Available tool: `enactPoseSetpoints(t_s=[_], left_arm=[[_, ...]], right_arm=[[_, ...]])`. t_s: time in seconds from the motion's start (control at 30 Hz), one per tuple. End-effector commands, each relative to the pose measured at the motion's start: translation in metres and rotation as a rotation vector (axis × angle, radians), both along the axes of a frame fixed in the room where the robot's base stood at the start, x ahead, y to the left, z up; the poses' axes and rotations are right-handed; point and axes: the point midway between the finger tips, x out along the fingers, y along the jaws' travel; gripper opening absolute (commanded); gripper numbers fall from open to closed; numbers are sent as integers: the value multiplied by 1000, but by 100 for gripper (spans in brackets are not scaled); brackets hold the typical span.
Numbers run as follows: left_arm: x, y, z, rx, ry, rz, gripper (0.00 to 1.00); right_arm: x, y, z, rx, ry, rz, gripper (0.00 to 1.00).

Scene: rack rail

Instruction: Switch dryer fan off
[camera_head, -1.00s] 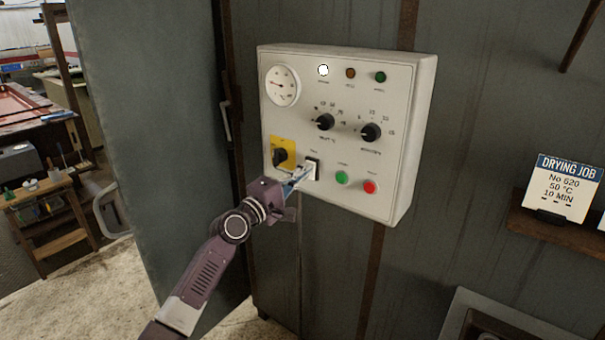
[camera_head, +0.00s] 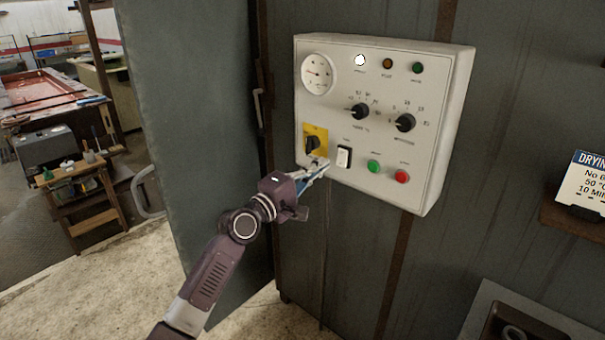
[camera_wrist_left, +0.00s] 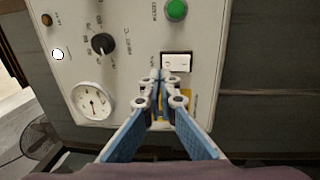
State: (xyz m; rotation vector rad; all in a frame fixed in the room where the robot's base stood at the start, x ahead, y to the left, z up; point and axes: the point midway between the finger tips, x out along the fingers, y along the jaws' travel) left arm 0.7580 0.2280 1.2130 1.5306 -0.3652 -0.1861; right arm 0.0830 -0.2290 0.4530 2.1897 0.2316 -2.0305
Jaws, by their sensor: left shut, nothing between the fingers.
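A white control panel (camera_head: 385,75) hangs on the grey metal wall. A white rocker switch (camera_head: 344,157) in a dark frame sits low on it, and its small label is too blurred to read. It also shows in the left wrist view (camera_wrist_left: 177,63), just beyond my fingertips; I cannot tell which side is pressed. My left gripper (camera_head: 319,168) is shut and empty, its tips left of and slightly below the rocker, seemingly apart from it. The gripper also shows in the wrist view (camera_wrist_left: 161,82). My right gripper is not in view.
A yellow-plated rotary switch (camera_head: 314,142) is close above my fingertips. Green (camera_head: 373,166) and red (camera_head: 401,177) buttons are right of the rocker. Two black knobs, a gauge (camera_head: 317,73) and lamps, the left one lit white, are higher. An open door (camera_head: 190,120) stands left.

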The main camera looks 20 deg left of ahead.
Motion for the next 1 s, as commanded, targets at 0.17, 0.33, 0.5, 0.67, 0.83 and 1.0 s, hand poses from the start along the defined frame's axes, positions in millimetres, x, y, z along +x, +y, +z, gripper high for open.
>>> enactPoseSetpoints(t_s=[0.17, 0.33, 0.5, 0.67, 0.83, 1.0], left_arm=[[-27, 11, 2, 3, -1, 2, 0], [-46, 17, 5, 1, 0, 1, 0], [-54, 20, 7, 1, 0, 1, 0], [-55, 21, 8, 1, 0, 1, 0], [-54, 21, 8, 1, 0, 1, 0], [-54, 21, 7, 1, 1, 2, 0]], right_arm=[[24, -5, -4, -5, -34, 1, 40], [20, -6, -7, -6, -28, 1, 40], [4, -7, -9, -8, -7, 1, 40], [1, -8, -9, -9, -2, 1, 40], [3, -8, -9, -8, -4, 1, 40], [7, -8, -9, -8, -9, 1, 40]])
